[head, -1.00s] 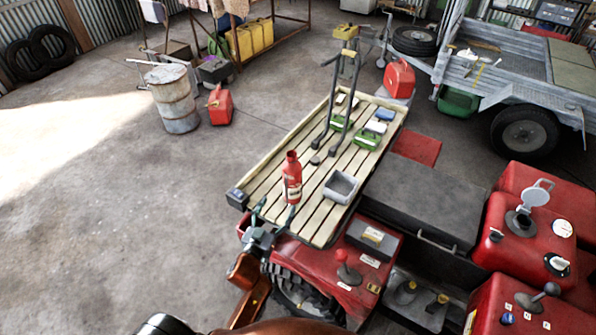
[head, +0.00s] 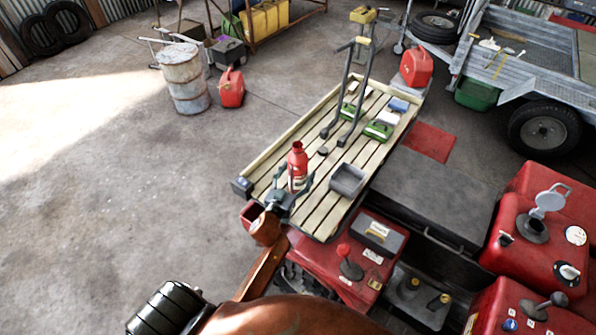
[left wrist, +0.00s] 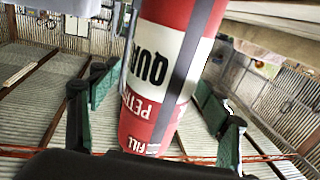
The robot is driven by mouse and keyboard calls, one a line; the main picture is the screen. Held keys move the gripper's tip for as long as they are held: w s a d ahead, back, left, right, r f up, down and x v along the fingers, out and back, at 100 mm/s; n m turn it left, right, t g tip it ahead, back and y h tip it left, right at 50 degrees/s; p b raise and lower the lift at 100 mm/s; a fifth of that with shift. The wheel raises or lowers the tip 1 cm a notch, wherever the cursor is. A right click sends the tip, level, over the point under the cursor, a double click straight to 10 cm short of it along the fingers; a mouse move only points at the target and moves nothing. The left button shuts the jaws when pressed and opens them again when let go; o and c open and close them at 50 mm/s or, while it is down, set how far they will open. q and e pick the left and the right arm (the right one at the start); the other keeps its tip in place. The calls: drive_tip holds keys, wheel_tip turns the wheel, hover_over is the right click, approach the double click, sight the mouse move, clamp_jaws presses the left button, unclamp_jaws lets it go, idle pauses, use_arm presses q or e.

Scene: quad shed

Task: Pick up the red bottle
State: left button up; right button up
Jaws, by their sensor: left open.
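The red bottle (head: 298,160) with a pale label stands upright on the slatted wooden rack near its front end. In the left wrist view the bottle (left wrist: 160,70) fills the middle, its printed label close to the camera. My left gripper (head: 291,182) is at the bottle from the near side, low down. Its green-padded fingers (left wrist: 160,100) are spread on both sides of the bottle, with a visible gap on each side. My right gripper is not in view.
A grey open tray (head: 348,180) sits just right of the bottle on the slatted rack (head: 322,212). A dark puck (head: 323,151), green-based blocks (head: 379,131) and upright black handles (head: 350,100) stand farther back. Red machine bodywork (head: 330,262) lies in front.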

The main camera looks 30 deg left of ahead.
use_arm(q)
drive_tip(key=c, duration=1.3)
drive_tip(key=shift+c, duration=0.7)
drive_tip(key=shift+r, duration=0.25)
